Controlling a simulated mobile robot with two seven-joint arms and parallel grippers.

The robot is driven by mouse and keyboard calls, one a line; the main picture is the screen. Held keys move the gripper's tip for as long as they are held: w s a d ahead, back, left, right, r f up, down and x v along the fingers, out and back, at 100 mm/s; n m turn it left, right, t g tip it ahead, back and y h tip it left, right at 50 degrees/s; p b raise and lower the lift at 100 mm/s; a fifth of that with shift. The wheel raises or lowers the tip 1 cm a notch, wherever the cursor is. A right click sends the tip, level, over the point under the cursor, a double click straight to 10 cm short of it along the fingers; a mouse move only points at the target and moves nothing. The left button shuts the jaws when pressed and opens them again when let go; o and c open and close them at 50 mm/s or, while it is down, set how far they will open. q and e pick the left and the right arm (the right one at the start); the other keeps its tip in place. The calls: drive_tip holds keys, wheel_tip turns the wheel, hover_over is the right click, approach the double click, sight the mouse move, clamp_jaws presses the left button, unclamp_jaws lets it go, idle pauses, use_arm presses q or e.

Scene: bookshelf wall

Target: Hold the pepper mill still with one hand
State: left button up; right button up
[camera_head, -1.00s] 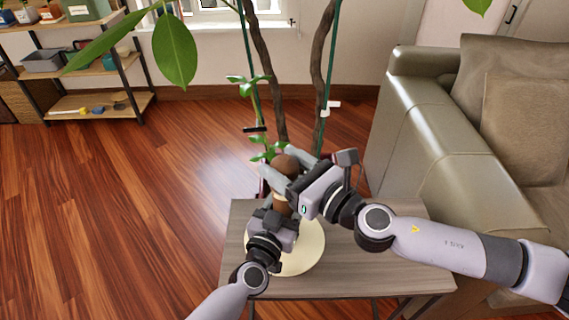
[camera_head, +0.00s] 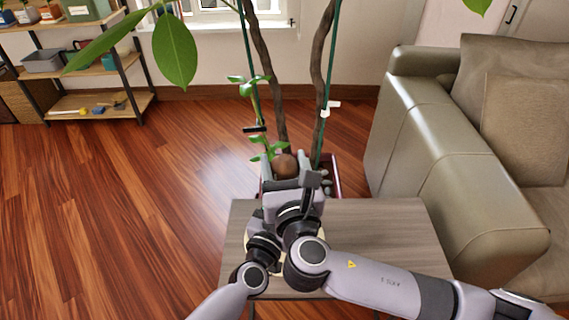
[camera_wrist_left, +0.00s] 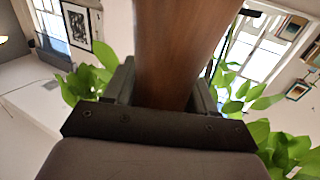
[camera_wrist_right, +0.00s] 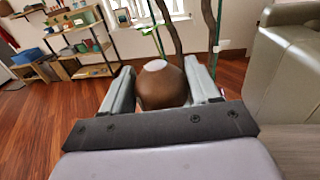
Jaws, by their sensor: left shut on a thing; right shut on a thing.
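The brown wooden pepper mill stands over the small table; its round knob (camera_head: 286,166) shows in the head view, and its lower part is hidden behind my grippers. My right gripper (camera_head: 287,184) is shut on the knob, which also shows between the fingers in the right wrist view (camera_wrist_right: 162,86). My left gripper (camera_wrist_left: 160,92) is shut on the mill's brown body (camera_wrist_left: 180,50) in the left wrist view. In the head view the left fingers are hidden behind my right gripper.
The grey wood table (camera_head: 390,235) has free room on its right. A cream round mat lies mostly hidden under my arms. A grey sofa (camera_head: 440,150) stands close on the right. A potted plant with woody stems (camera_head: 265,70) rises just behind the table.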

sight(284, 158)
drive_tip(key=m+h, duration=0.2)
drive_tip(key=h, duration=0.2)
drive_tip(key=m+h, duration=0.3)
drive_tip(key=shift+h, duration=0.4)
drive_tip(key=shift+g+h, duration=0.3)
drive_tip(key=o, duration=1)
drive_tip(key=shift+c, duration=0.2)
wheel_tip(284, 158, up, 10)
drive_tip(key=shift+r, duration=0.1)
